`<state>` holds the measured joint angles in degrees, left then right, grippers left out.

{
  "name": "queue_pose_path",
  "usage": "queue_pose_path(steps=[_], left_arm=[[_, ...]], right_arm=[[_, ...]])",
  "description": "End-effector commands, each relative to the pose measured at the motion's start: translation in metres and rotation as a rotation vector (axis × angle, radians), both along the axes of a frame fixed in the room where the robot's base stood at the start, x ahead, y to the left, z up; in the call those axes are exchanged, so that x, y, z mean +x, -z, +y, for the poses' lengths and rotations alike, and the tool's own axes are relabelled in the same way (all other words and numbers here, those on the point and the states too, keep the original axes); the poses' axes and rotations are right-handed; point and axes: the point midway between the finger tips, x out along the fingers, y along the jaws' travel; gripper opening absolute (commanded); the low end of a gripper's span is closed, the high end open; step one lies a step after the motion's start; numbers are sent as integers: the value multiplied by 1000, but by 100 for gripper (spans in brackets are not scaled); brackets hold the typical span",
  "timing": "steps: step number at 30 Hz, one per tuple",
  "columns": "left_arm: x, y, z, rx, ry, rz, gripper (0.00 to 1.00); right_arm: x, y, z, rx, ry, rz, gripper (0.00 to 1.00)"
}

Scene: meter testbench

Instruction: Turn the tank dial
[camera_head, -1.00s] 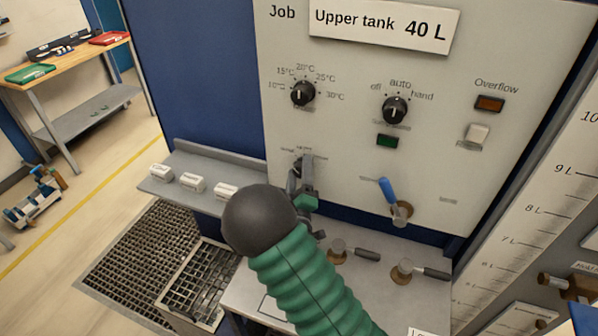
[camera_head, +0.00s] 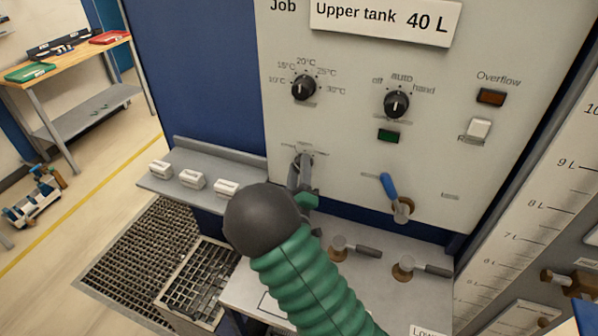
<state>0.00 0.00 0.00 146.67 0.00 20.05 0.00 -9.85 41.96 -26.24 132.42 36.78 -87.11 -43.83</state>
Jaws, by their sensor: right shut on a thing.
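My right arm, green with a dark round wrist, comes in from the bottom. My right gripper (camera_head: 302,163) is at the lower left of the pale control panel, shut on a dial there. The fingers hide nearly all of this dial, and the small lettering above it is too blurred to read. Above it is a black temperature dial (camera_head: 303,88) with marks from 10°C to 30°C. To its right is a black off/auto/hand dial (camera_head: 396,104). Both stand free of the gripper. My left gripper is not in view.
A blue-handled lever (camera_head: 388,187) sits right of the gripper. Two valves with dark handles, one of them a brass valve (camera_head: 403,268), stand below on the ledge. A grey shelf (camera_head: 205,207) with white blocks is at left. An Upper tank 40 L sign (camera_head: 382,20) is above.

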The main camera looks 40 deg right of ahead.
Motion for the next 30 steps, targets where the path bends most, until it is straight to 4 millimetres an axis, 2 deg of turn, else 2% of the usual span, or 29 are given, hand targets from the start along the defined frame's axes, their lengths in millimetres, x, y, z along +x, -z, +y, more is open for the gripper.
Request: queue_pose_path(steps=[1,15,21,30], left_arm=[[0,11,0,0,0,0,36],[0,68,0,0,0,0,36],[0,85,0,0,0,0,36],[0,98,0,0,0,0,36]], right_arm=[[0,8,1,16,0,-22,0],[0,10,1,195,-1,-361,0],[0,8,0,258,-1,-480,0],[0,6,0,313,-1,-581,0]])
